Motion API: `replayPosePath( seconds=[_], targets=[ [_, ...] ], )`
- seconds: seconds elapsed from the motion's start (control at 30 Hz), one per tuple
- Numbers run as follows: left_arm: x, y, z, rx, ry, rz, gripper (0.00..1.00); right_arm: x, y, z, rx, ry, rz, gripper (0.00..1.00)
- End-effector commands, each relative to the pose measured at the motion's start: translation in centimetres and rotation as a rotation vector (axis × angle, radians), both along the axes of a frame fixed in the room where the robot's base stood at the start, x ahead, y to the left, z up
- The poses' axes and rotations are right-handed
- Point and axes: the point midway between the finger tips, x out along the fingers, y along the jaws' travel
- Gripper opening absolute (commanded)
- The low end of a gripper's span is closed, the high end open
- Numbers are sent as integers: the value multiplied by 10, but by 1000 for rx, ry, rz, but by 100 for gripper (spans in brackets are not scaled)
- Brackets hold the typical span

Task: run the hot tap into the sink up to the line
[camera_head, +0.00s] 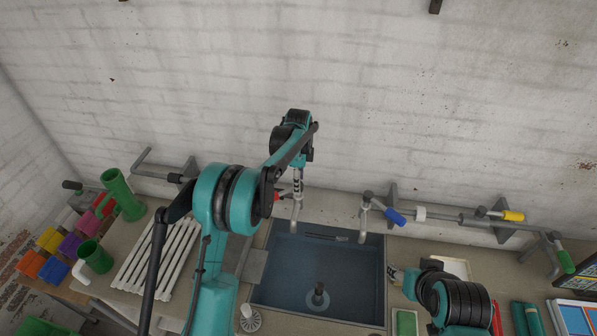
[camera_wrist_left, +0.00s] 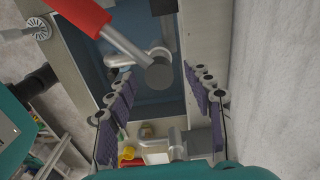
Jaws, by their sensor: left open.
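The sink (camera_head: 258,292) is a blue-grey basin; I cannot tell its water level. A dark strip (camera_head: 326,237) marks its back wall. A round drain piece (camera_head: 318,296) shows at the bottom. The hot tap (camera_head: 296,214) has a red handle, mostly hidden by my arm in the head view. In the left wrist view the red handle (camera_wrist_left: 80,14) points to the upper left from the tap's round grey end. My left gripper (camera_wrist_left: 160,80) is open, its fingers apart on either side of that end. My right gripper (camera_head: 397,274) is beside the sink's right edge, its jaws unclear.
A blue-handled tap (camera_head: 394,216) stands at the sink's back right. Yellow-handled (camera_head: 513,216) and green-handled (camera_head: 565,261) fittings are on the wall pipe to the right. A white slatted rack (camera_head: 160,254) and green cups (camera_head: 97,257) are on the left counter. The brick wall is close behind.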

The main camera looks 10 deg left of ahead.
Motion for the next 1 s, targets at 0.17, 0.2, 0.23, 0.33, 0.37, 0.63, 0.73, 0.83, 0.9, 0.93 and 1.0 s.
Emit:
replayPosePath(
  seconds=[0.17,0.2,0.23,0.33,0.37,0.63,0.73,0.83,0.9,0.93,1.0],
  targets=[
    [0,0,-12,0,0,1,52,0,0,2,0,0,0,52],
    [0,0,-13,0,0,1,52,0,0,2,0,0,0,52],
    [0,0,-13,0,0,1,52,0,0,2,0,0,0,52],
    [0,0,-13,0,0,1,52,0,0,2,0,0,0,52],
    [0,0,-13,0,0,1,52,0,0,2,0,0,0,52],
    [0,0,-13,0,-1,1,0,0,0,2,0,0,0,52],
    [0,0,-13,0,-1,3,0,0,0,2,0,0,0,52],
    [-1,0,-16,0,-1,112,0,0,0,-10,0,0,0,52],
    [-1,0,-17,0,-1,219,0,0,0,-16,0,0,0,52],
    [-1,0,-16,0,-1,247,0,0,0,-16,0,0,0,52],
    [-1,0,-14,0,0,269,0,0,0,-15,0,0,0,52]
  ],
)
